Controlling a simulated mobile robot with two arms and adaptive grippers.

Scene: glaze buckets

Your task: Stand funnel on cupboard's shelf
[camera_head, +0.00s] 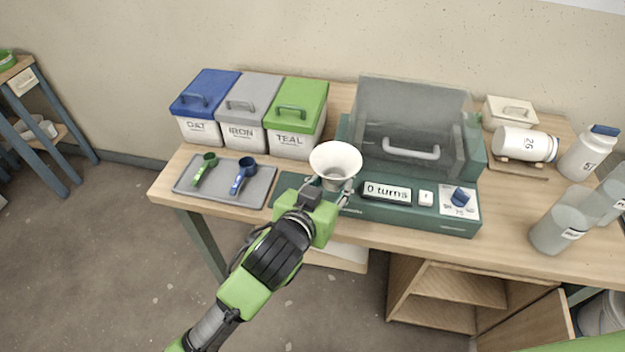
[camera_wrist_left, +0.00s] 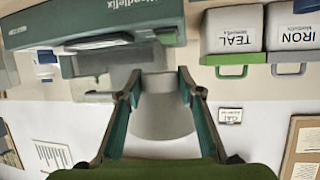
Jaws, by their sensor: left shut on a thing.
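A white funnel (camera_head: 336,160) is held wide mouth up above the front edge of the table. It also shows as a grey-white shape between the fingers in the left wrist view (camera_wrist_left: 162,112). My left gripper (camera_head: 331,190) is shut on it; the fingers also show in the left wrist view (camera_wrist_left: 160,85). The funnel's lower part is partly hidden by the gripper. The wooden cupboard (camera_head: 397,284) is under the table to the right, open at the front, with a shelf (camera_head: 460,286) inside. The funnel is above and left of it. My right gripper is out of view.
A green machine (camera_head: 455,222) with a clear cover stands behind the funnel. Blue, grey and teal-labelled green-lidded bins (camera_head: 297,120) and a scoop tray (camera_head: 258,190) are left. Jars (camera_head: 562,228) stand right. The cupboard's open door (camera_head: 530,325) sticks out at its right.

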